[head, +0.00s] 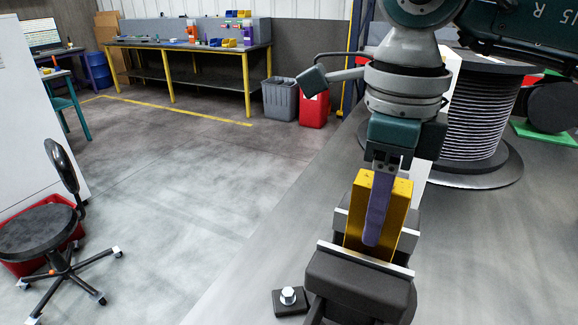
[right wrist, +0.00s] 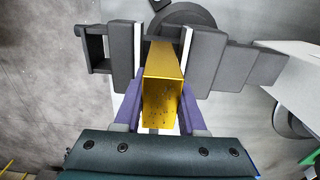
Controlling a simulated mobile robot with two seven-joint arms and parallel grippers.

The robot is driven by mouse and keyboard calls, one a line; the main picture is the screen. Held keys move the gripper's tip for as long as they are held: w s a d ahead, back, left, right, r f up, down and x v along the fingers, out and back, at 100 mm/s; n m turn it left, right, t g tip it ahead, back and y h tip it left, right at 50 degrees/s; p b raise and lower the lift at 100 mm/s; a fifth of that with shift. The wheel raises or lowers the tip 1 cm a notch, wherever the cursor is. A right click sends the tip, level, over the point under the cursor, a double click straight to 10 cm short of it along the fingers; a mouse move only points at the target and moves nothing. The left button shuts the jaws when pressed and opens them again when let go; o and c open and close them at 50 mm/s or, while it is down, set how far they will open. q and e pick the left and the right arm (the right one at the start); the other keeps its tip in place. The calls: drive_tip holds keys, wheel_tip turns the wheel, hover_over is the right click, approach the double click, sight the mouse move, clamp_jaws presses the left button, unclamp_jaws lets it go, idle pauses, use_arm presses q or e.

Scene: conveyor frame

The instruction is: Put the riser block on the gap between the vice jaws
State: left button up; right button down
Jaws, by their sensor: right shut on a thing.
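The riser block (head: 400,205) is a yellow, box-shaped piece. My right gripper (head: 374,225) is shut on it, with purple fingers on two opposite sides; both fingers show in the right wrist view (right wrist: 159,108). The dark grey vice (head: 358,290) has pale metal jaw faces with a gap between them. In the head view the block stands over the gap, its lower edge meeting the near jaw face's line. In the right wrist view the block (right wrist: 162,62) lines up with the gap. I cannot tell whether it touches the jaws. My left gripper is not in view.
A bolt on a small dark block (head: 288,297) is left of the vice. A large spool (head: 478,118) stands behind, to the right. A black stool (head: 40,235) stands on the floor.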

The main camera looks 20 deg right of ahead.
drive_tip(key=shift+f+b, duration=0.15)
drive_tip(key=shift+b, duration=0.15)
drive_tip(key=shift+c, duration=2.4)
unclamp_jaws()
drive_tip(key=shift+r+p, duration=0.3)
drive_tip(key=shift+p, duration=0.05)
drive_tip(key=shift+r, duration=0.3)
wheel_tip(320, 180, up, 10)
drive_tip(key=shift+r+b, duration=0.1)
drive_tip(key=shift+b, duration=1.1)
drive_tip(key=shift+r, duration=0.55)
